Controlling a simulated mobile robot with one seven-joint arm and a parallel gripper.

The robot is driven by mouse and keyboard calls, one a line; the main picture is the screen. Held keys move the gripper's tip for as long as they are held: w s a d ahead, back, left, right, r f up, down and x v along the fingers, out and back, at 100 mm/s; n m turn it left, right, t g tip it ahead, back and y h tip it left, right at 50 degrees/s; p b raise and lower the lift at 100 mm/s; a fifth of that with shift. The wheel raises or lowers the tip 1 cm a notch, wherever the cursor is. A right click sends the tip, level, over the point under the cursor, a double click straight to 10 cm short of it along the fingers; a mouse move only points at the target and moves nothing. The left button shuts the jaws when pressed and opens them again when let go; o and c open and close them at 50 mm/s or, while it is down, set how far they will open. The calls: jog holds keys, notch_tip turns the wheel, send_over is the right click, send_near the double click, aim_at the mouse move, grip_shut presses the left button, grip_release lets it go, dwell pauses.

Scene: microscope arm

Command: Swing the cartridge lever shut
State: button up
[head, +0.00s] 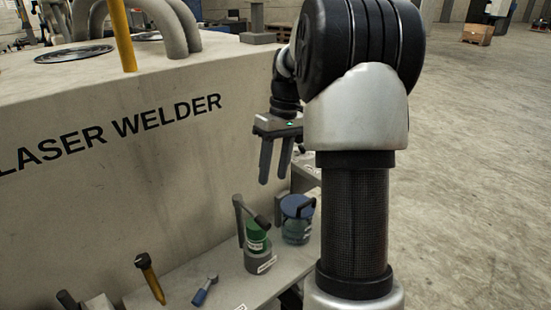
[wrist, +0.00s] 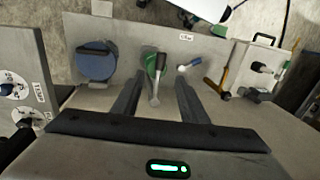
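The cartridge lever (head: 239,212) stands up on the left of a grey holder (head: 258,262) on the bench, and a dark handle slants down from it to the right. A green cartridge (head: 256,240) sits in the holder under the handle. In the wrist view, the lever (wrist: 155,91) appears as a grey bar over the green cartridge (wrist: 151,66). My gripper (head: 273,181) is open and empty, pointing down above the holder and apart from it. In the wrist view the lever shows between my fingers (wrist: 159,78), farther off. I cannot tell the lever's exact angle.
A blue-lidded jar (head: 297,220) stands close to the right of the holder. The laser welder's wall (head: 130,170) rises behind the bench (head: 185,285). Free floor lies to the right.

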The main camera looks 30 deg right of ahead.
jog(key=shift+d+r, duration=0.15)
jog(key=shift+r, duration=0.55)
jog(key=shift+d+r, duration=0.15)
jog(key=shift+r, duration=0.5)
